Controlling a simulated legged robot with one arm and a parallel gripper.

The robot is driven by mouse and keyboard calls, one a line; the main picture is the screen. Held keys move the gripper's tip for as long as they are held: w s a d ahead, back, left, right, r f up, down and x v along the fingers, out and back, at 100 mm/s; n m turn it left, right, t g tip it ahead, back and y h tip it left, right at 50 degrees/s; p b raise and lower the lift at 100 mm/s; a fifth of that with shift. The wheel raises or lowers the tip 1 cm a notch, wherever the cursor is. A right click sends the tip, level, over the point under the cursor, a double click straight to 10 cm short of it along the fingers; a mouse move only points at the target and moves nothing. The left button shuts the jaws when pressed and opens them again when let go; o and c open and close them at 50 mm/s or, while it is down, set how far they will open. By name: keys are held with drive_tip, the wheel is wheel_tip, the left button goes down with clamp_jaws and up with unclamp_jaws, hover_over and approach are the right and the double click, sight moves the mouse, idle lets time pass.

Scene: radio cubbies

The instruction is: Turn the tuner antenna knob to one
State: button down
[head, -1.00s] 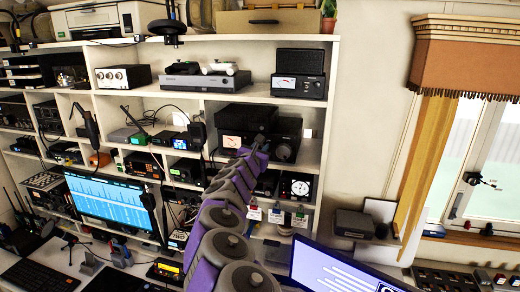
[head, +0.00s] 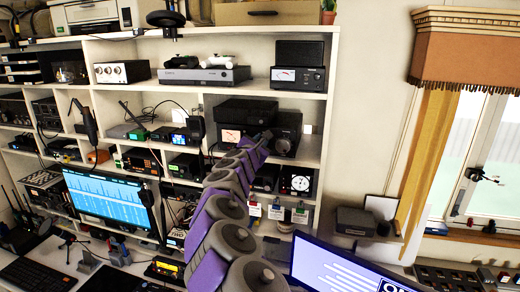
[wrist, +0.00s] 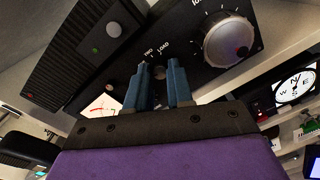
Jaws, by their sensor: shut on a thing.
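The tuner is a black box on the middle shelf, and its front panel (wrist: 196,22) fills the top of the wrist view. The panel carries a large round dial knob (wrist: 229,42), a lit meter (wrist: 101,106) and the labels "TWO" and "LOAD". A small antenna knob (wrist: 159,73) sits below these labels. My gripper (wrist: 160,68) has its two blue fingers on either side of this knob and is shut on it. The fingers partly cover the knob, and I cannot tell where it points. In the head view my gripper (head: 266,136) is at the tuner's face, between meter (head: 231,136) and dial.
A black box with a grille and small knob (wrist: 112,28) lies left of the dial in the wrist view. A compass-like dial (wrist: 293,88) is at lower right. White shelf boards (head: 318,102) surround the tuner above, below and to the right.

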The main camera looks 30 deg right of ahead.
drive_tip(key=m+b, duration=0.4)
drive_tip(key=shift+a+m, duration=0.1)
drive_tip(key=shift+m, duration=0.3)
drive_tip(key=shift+r+m+b, duration=0.15)
drive_tip(key=shift+m+b, duration=0.15)
drive_tip(key=shift+b, duration=0.1)
drive_tip(key=c, duration=1)
unclamp_jaws()
drive_tip(key=shift+w+d, duration=0.1)
drive_tip(key=shift+d, duration=0.1)
drive_tip(key=v, duration=1.7)
drive_tip(key=shift+a, duration=0.2)
